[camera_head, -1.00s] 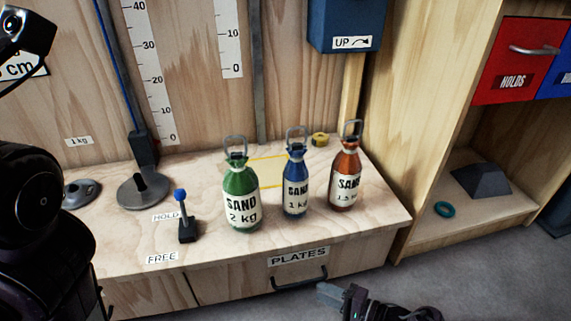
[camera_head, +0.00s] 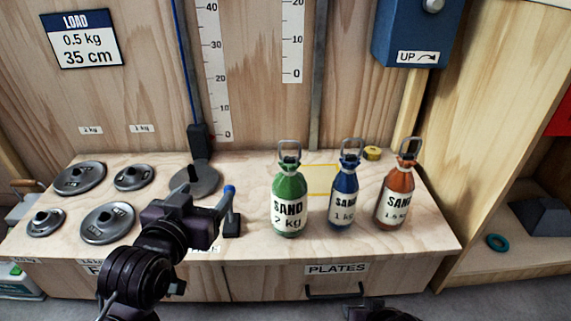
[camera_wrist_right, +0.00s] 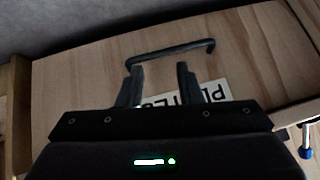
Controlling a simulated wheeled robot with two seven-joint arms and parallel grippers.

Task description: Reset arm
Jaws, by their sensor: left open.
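My left gripper (camera_head: 208,190) is in the head view, open and empty, over the bench at the left of the lever with a blue knob (camera_head: 229,190). Its fingers look close to the lever; I cannot tell whether they touch. My right gripper barely shows at the bottom edge of the head view. In the right wrist view my right gripper (camera_wrist_right: 160,78) has its two fingers apart, in front of the PLATES drawer (camera_wrist_right: 85,85). The dark drawer handle (camera_wrist_right: 170,50) shows just beyond the fingertips; nothing is seen held.
Green (camera_head: 289,203), blue (camera_head: 343,198) and orange (camera_head: 394,198) sand bottles stand upright right of the lever. Several grey weight plates (camera_head: 80,178) lie on the bench's left. A yellow tape roll (camera_head: 372,153) sits at the back. A blue box (camera_head: 415,30) hangs above.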

